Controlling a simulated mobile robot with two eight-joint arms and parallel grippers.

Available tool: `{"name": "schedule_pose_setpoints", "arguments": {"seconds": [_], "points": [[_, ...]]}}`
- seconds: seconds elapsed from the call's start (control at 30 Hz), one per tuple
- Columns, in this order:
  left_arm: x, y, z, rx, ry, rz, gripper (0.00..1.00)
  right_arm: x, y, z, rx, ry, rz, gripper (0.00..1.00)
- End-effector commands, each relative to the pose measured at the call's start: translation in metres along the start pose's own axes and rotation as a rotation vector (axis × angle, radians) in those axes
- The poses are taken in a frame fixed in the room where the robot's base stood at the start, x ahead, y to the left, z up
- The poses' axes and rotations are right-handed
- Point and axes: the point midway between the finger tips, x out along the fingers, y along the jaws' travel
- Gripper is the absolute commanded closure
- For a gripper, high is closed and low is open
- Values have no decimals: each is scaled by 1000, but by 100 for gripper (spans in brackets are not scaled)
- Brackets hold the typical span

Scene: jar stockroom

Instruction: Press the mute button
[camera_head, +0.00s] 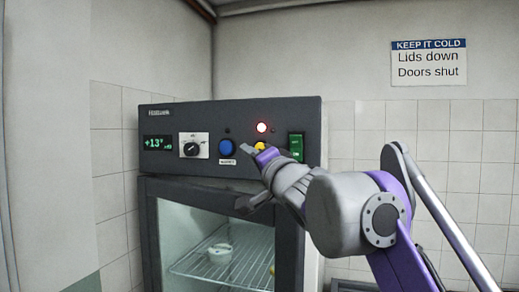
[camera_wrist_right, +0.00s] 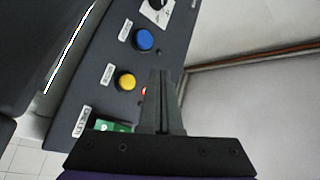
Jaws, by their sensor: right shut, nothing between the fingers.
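The dark control panel (camera_head: 230,112) on the glass-door cabinet carries a blue button (camera_head: 226,147) and a yellow button (camera_head: 260,146). My right gripper (camera_head: 250,150) is shut and empty, in front of the panel, partly covering the yellow button. In the right wrist view the yellow button (camera_wrist_right: 126,81) and blue button (camera_wrist_right: 143,40) show clear, left of the shut fingers (camera_wrist_right: 158,76). Contact with the panel cannot be told. Each button has a label, too small to read, so I cannot tell which is mute. My left gripper is not in view.
A red lamp (camera_head: 262,127) glows above the yellow button. Below is the glass door (camera_head: 215,240). A sign (camera_head: 429,63) hangs on the back wall.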

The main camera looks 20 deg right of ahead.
Motion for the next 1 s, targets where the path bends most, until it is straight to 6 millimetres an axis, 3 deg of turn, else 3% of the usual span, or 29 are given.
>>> {"name": "schedule_pose_setpoints", "arguments": {"seconds": [0.5, 1.0], "points": [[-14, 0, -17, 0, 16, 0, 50, 46, 31, -35, -2, 1, -2, 100], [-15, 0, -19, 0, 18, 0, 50, 51, 37, -37, -1, 0, 1, 100]]}}
